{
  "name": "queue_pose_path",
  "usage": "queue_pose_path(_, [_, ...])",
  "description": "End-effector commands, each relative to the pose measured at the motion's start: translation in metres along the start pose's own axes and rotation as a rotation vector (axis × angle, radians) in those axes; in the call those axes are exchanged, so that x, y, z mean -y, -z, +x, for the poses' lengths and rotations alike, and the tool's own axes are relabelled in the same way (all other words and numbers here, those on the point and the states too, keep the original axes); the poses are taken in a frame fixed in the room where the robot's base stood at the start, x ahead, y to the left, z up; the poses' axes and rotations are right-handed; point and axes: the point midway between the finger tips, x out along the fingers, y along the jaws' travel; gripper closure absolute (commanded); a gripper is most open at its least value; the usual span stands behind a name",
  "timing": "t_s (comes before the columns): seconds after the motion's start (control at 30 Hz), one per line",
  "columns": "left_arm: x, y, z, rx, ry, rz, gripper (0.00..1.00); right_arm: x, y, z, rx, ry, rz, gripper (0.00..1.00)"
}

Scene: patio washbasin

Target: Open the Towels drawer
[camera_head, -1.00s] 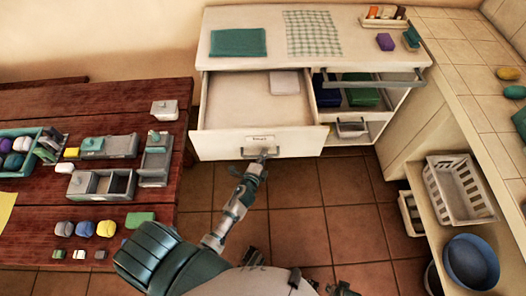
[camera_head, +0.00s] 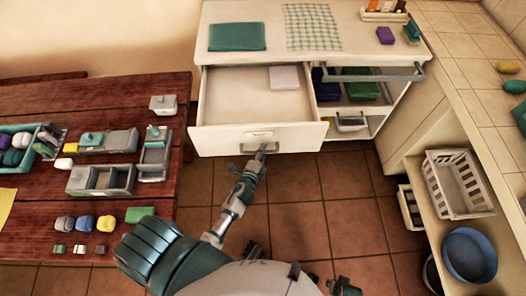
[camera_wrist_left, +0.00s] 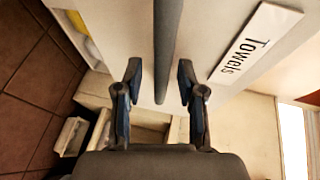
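The Towels drawer (camera_head: 225,142) is pulled well out of the white cabinet, and its inside shows from above. A pale folded piece (camera_head: 285,78) lies in its back right part. Its label (camera_wrist_left: 255,43) reads "Towels" in the left wrist view. The dark bar handle (camera_wrist_left: 167,50) runs between the fingers of my left gripper (camera_wrist_left: 159,85). The fingers stand apart with gaps on both sides of the bar, so the gripper is open around the handle. In the head view, my left gripper (camera_head: 262,150) is at the drawer's front.
A wooden table (camera_head: 100,205) with small boxes and rolled items stands left. A tiled counter with a white basket (camera_head: 458,183) and blue basin (camera_head: 468,255) stands right. Tiled floor lies clear before the cabinet.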

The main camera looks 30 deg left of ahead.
Motion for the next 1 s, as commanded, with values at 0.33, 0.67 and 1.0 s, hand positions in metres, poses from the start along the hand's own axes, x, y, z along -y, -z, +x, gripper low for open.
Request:
queue_pose_path(0.33, [-0.003, 0.000, -0.074, 0.001, -0.007, -0.003, 0.61, 0.002, 0.000, 0.001, 0.000, 0.003, 0.001, 0.54])
queue_pose_path(0.67, [-0.003, 0.001, -0.111, 0.000, -0.005, -0.001, 0.61, 0.002, 0.001, 0.001, 0.000, 0.003, 0.001, 0.54])
queue_pose_path(1.0, [-0.003, 0.001, -0.111, 0.000, -0.005, 0.000, 0.61, 0.002, 0.001, 0.001, 0.000, 0.003, 0.001, 0.54])
